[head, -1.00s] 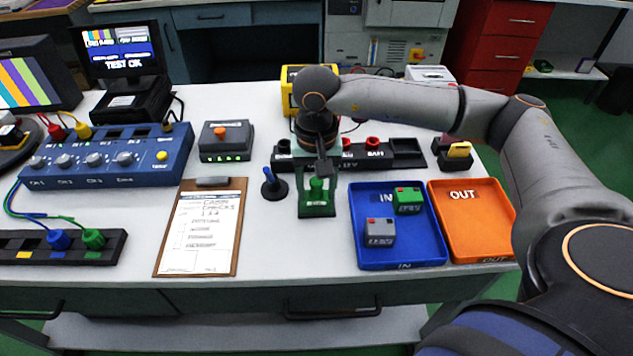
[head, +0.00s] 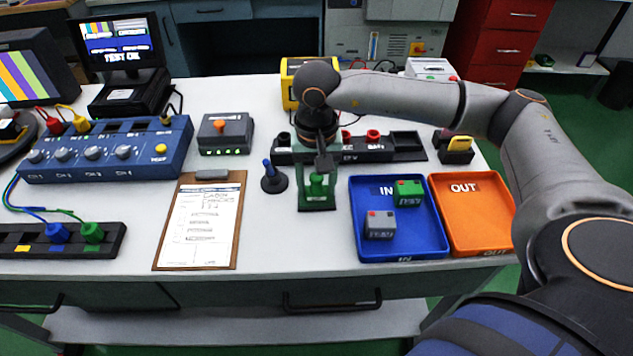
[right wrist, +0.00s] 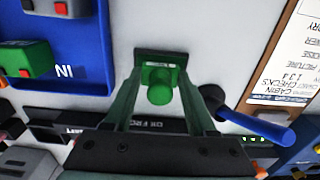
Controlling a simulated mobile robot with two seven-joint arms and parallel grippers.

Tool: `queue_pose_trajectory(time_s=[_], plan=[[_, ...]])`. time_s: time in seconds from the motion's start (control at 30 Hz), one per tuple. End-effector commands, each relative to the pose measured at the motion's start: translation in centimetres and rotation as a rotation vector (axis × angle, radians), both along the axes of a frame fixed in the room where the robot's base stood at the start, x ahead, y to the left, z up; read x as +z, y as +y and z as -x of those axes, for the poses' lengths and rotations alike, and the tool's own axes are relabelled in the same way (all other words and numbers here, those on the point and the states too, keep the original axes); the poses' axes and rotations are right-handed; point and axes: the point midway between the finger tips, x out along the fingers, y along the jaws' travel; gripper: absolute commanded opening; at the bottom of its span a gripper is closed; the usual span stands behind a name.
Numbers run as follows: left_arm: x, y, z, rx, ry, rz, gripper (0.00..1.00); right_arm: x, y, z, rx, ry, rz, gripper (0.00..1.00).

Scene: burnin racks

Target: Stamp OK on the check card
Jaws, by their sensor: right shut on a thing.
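The check card (head: 200,222) lies on a brown clipboard left of centre on the bench, with printed lines. Part of it shows at the upper right in the right wrist view (right wrist: 288,65). My right gripper (head: 318,172) points down to the right of the clipboard, shut on a green stamp (head: 317,187). In the right wrist view, the stamp's round green knob (right wrist: 160,92) sits between two green bars. The exact finger contact, and whether the stamp's base touches the bench, I cannot tell. My left gripper is not in view.
A blue pen in a black stand (head: 272,178) is between clipboard and stamp. A blue IN tray (head: 400,247) holds a green and a grey unit. An orange OUT tray (head: 475,225) is empty. A black rack (head: 350,156) lies behind. Bare bench lies in front of the stamp.

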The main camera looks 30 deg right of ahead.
Motion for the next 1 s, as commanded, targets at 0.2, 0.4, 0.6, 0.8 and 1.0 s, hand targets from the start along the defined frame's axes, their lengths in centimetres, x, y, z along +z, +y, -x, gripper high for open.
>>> queue_pose_trajectory(time_s=[0.2, 0.4, 0.6, 0.8, 1.0], plan=[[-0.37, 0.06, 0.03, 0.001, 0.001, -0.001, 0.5, -0.33, 0.02, 0.0, 0.0, 0.0, 0.0, 0.21], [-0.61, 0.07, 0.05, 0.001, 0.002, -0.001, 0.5, -0.58, 0.02, 0.0, 0.0, 0.0, 0.0, 0.21], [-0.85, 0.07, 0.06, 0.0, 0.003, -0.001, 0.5, -0.81, 0.02, 0.0, 0.0, 0.0, 0.0, 0.21], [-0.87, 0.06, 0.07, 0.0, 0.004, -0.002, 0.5, -0.83, 0.02, 0.0, 0.0, 0.0, 0.0, 0.21], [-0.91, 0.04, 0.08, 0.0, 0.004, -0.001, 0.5, -0.84, 0.02, 0.0, 0.0, 0.0, 0.0, 0.21]])
